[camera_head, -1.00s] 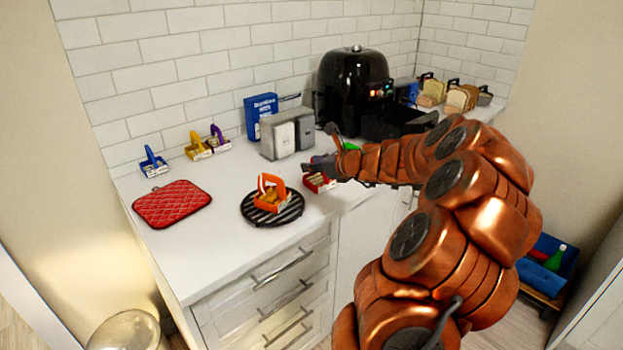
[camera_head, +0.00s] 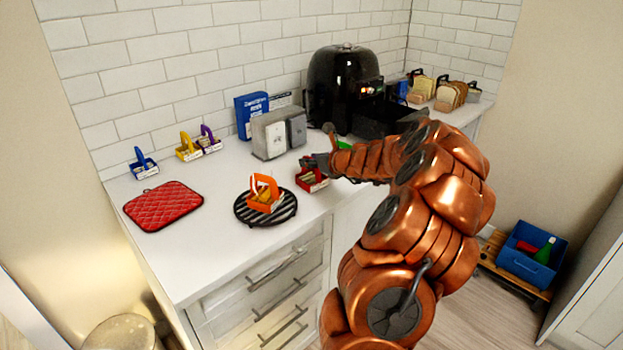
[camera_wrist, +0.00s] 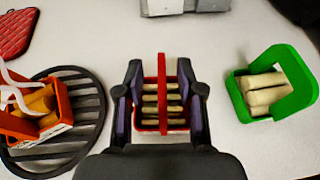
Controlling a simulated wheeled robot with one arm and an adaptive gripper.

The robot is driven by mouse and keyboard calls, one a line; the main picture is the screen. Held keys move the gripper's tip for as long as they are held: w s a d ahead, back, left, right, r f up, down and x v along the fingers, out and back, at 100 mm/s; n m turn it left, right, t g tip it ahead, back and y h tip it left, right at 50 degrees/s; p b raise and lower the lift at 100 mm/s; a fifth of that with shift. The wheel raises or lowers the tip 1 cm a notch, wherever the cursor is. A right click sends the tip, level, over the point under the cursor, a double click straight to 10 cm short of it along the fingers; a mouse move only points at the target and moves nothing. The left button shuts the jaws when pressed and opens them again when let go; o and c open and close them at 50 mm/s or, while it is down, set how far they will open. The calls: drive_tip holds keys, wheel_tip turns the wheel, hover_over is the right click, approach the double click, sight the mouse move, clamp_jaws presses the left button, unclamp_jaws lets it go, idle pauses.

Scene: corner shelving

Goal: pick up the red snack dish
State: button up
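The red snack dish (camera_head: 311,181) stands upright on the white counter, just right of the round black trivet, partly hidden by my gripper. In the wrist view the red dish (camera_wrist: 163,126) holds several pale sticks, and its red handle arches over the middle. My gripper (camera_wrist: 161,92) is open, with one finger on the left and one on the right of the dish. The fingers sit close to its sides; I cannot tell whether they touch. In the head view my gripper (camera_head: 312,164) is low over the dish.
An orange dish (camera_head: 265,194) sits on the black trivet (camera_head: 240,211) to the left. A green dish (camera_wrist: 240,98) stands close on the right. The grey toaster (camera_head: 268,140) and black air fryer (camera_head: 328,83) stand behind. A red pot holder (camera_head: 163,206) lies at left.

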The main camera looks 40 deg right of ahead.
drive_tip(key=shift+x, duration=1.4)
drive_tip(key=shift+d, duration=0.1)
clamp_jaws()
